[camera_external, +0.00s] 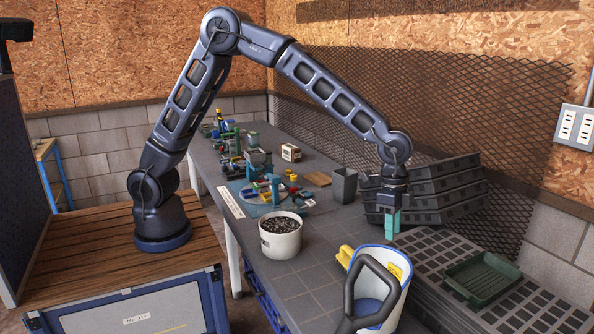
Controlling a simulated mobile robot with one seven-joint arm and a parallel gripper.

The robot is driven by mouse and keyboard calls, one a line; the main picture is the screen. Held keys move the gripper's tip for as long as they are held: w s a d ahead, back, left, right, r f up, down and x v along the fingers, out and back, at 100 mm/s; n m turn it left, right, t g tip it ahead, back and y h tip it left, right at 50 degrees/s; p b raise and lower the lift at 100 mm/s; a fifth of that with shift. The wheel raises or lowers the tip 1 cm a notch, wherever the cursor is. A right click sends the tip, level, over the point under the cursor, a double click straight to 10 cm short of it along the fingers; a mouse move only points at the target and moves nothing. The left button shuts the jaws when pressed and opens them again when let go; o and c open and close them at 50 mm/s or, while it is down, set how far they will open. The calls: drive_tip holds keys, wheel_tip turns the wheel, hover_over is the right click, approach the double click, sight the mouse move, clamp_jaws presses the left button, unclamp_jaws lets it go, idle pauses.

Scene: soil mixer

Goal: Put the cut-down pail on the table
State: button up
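Stacked black trays (445,190) stand beside my gripper against the mesh wall. A dark green tray (484,277) lies on black cell trays at right. A grey square pot (345,185) stands left of my gripper. Small coloured parts crowd the table's far end. Bare tabletop surrounds the tub's right side.

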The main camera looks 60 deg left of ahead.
drive_tip(key=a+r+n+t, duration=0.1)
drive_tip(key=a+r+n, duration=0.2)
drive_tip(key=a+r, duration=1.25)
drive_tip(key=s+a+r+n+t, duration=0.1)
drive_tip(key=s+a+r+n, duration=0.15)
drive_tip(key=a, duration=0.65)
drive_tip(key=s+a+r+n+t, duration=0.15)
drive_tip(key=s+a, duration=0.25)
drive_tip(key=a, duration=0.4)
drive_tip(key=s+a+f+n+t+y, duration=0.1)
drive_tip(key=s+a+n, duration=0.4)
drive_tip(key=s+a, duration=1.6)
drive_tip(key=shift+s+a+f+n+y, duration=0.2)
drive_tip(key=shift+s+f+n+y, duration=0.1)
drive_tip(key=shift+s+n, duration=0.15)
